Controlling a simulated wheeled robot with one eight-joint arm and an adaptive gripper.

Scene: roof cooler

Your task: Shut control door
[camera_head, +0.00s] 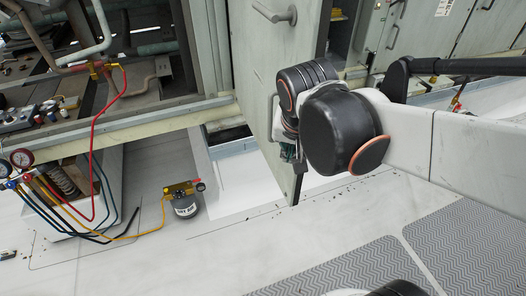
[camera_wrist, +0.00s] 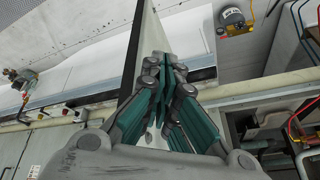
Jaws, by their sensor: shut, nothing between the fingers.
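The control door (camera_head: 258,70) stands open in the head view, a pale grey-green upright panel with a lever handle (camera_head: 275,13) near the top of the frame. Its lower corner hangs over the white roof. My gripper (camera_head: 290,152) is low beside the door's right side, mostly hidden by my wrist. In the wrist view my gripper (camera_wrist: 165,62) has its fingers together with nothing between them. The door (camera_wrist: 146,35) rises just beyond the fingertips there. I cannot tell whether they touch it.
Left of the door is an open bay with pipes (camera_head: 95,50). Gauges (camera_head: 20,160) with red, yellow and black hoses and a small grey canister (camera_head: 185,205) are at the left. Closed cabinet panels (camera_head: 425,30) are at the upper right. Grey mats (camera_head: 350,270) lie in front.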

